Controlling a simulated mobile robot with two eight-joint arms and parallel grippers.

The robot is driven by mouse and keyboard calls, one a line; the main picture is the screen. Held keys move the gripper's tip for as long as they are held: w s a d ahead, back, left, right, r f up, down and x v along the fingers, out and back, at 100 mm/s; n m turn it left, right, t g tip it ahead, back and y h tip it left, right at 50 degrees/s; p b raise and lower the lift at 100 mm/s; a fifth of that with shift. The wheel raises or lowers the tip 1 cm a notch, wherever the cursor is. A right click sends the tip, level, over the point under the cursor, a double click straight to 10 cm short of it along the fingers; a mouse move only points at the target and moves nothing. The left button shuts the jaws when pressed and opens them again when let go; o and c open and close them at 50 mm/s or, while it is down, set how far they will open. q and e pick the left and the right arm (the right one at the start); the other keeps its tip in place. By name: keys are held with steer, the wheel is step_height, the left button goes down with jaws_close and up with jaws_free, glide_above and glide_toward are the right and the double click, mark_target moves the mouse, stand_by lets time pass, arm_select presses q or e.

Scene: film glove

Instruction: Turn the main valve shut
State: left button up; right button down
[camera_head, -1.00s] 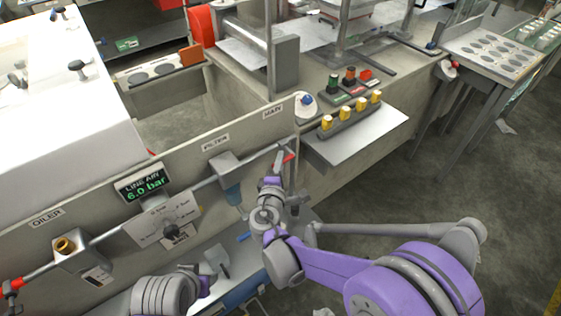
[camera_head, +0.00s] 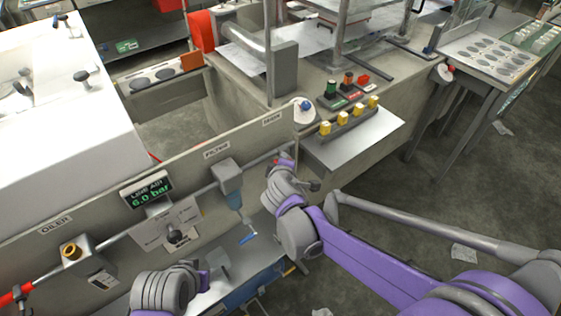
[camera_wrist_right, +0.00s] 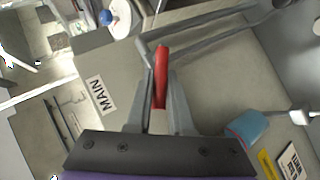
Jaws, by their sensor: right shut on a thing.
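The main valve's red lever (camera_wrist_right: 160,78) is between the two grey fingers of my right gripper (camera_wrist_right: 159,95) in the right wrist view. The gripper is shut on it. The MAIN label (camera_wrist_right: 98,95) is on the panel beside it. In the head view the right gripper (camera_head: 284,168) is at the panel's right end, below its MAIN label (camera_head: 271,119), and hides most of the valve. The air display (camera_head: 147,190) reads 6.0 bar. My left arm's wrist (camera_head: 170,291) is at the bottom left; its fingertips cannot be made out clearly.
A filter (camera_head: 229,178) hangs on the pipe just left of the right gripper. An oiler (camera_head: 83,260) is farther left. The floor (camera_head: 380,200) at right is open.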

steer(key=shift+w+d+r+m+g+y, duration=0.2)
steer(key=shift+d+r+m+g+y, duration=0.15)
steer(key=shift+g+y, duration=0.2)
steer(key=shift+w+d+r+m+g+y, duration=0.2)
steer(key=shift+r+m+g+y, duration=0.15)
steer(key=shift+m+g+y, duration=0.15)
steer(key=shift+w+d+r+m+g+y, duration=0.3)
steer(key=shift+d+m+g+y, duration=0.1)
steer(key=shift+m+g+y, duration=0.25)
steer(key=shift+w+d+r+m+g+y+p, duration=0.1)
steer(key=shift+w+d+m+g+y+p, duration=0.15)
steer(key=shift+g+y, duration=0.2)
steer(key=shift+w+d+m+g+y+p, duration=0.1)
steer(key=shift+d+m+g+y+p, duration=0.2)
steer(key=shift+y, duration=0.25)
steer(key=shift+w+d+m+g+y, duration=0.15)
steer(key=shift+m+g+y, duration=0.1)
steer(key=shift+g+y, duration=0.3)
steer(key=c, duration=0.8)
jaws_free()
